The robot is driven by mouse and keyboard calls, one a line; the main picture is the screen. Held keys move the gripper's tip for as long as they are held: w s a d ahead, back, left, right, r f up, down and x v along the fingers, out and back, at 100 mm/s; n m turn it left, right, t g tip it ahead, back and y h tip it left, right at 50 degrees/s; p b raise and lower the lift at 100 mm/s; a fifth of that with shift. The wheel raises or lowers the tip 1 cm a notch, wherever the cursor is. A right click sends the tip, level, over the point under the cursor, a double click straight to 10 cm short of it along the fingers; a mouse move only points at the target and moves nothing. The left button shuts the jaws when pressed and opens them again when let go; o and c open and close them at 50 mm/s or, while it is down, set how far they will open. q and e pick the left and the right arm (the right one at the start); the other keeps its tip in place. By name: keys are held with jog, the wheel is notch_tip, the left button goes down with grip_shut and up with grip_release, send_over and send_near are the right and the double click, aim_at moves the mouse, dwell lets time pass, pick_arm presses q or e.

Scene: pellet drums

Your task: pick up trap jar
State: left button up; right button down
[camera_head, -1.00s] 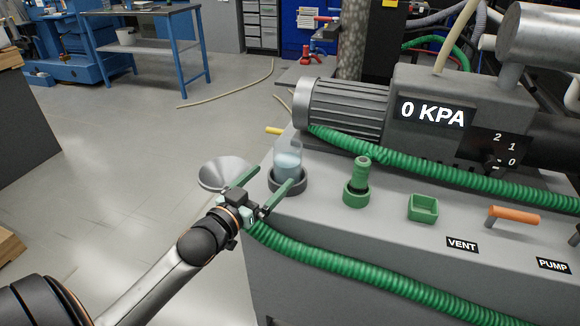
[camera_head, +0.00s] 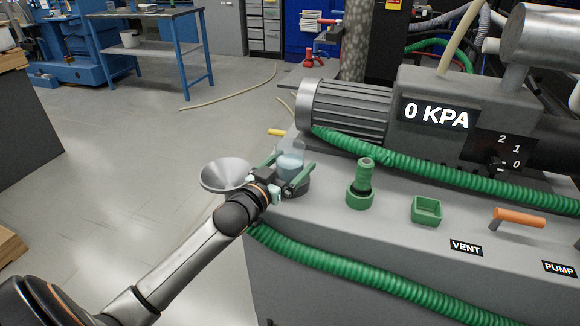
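The trap jar (camera_head: 290,163) is a clear jar with pale blue contents. It stands upright in a dark round holder (camera_head: 302,188) on the grey machine top. My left gripper (camera_head: 287,168) reaches it from the front left, with one green finger on each side of the jar. The fingers are spread, and I cannot see them pressing on the glass. The gripper hides the lower front of the jar and much of the holder. My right gripper is not in view.
A grey funnel (camera_head: 226,174) is left of the gripper. Right of the jar are a green fitting (camera_head: 364,183), a small green tray (camera_head: 426,210) and an orange lever (camera_head: 519,217). A green ribbed hose (camera_head: 400,159) runs behind, another along the front edge. The display reads 0 KPA.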

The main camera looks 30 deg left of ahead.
pick_arm(q)
jog(key=c, duration=1.4)
jog(key=shift+o, duration=0.2)
jog(key=shift+r, duration=0.2)
